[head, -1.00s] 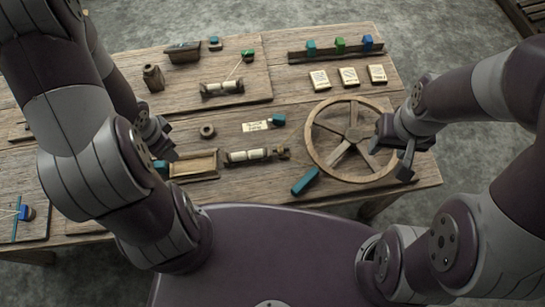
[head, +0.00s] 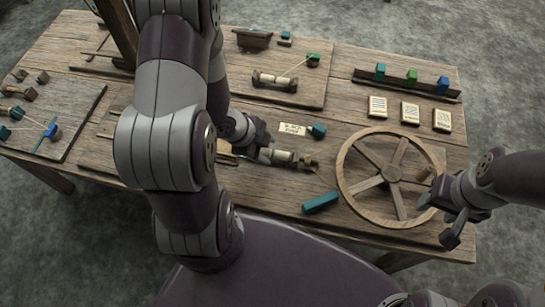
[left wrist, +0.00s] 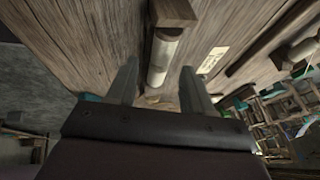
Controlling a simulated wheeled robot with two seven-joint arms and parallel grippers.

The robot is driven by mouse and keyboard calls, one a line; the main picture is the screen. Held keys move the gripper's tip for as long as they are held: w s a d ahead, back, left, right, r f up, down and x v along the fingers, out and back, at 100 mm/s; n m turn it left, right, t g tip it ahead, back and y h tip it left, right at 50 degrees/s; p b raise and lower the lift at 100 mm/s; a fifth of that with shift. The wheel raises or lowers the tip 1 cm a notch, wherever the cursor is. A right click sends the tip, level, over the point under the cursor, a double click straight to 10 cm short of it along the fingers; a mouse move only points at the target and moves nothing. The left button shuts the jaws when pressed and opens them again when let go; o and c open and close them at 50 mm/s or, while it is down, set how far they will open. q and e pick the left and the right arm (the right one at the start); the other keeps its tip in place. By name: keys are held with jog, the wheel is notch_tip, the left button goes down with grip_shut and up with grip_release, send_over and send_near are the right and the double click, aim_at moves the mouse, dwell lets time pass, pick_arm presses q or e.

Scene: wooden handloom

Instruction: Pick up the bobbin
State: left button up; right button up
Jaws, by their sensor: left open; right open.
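A pale bobbin with wooden ends (head: 284,156) lies on the near middle of the table. My left gripper (head: 260,150) is at its left end in the head view and partly hides it. In the left wrist view the two fingers (left wrist: 158,88) are apart, and a white cylinder with a brown end block (left wrist: 163,55) shows between and beyond them. I cannot tell whether they touch it. A second pale bobbin (head: 275,80) rests in a wooden holder farther back, with a thread to a green piece (head: 313,59). My right gripper (head: 452,218) is open and empty beside the wheel.
A large spoked wooden wheel (head: 352,195) lies at the right. A teal block (head: 320,203) lies near the front edge. A paper label (head: 293,129) and a teal piece (head: 318,131) lie behind the near bobbin. Three cards (head: 410,112) and a rack (head: 420,85) stand back right.

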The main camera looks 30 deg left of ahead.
aim_at(273, 154)
pick_arm(q)
jog(key=x, duration=0.2)
jog(key=shift+w+d+f+b, duration=0.1)
jog(key=shift+f+b, duration=0.2)
jog(key=shift+r, duration=0.1)
grip_shut()
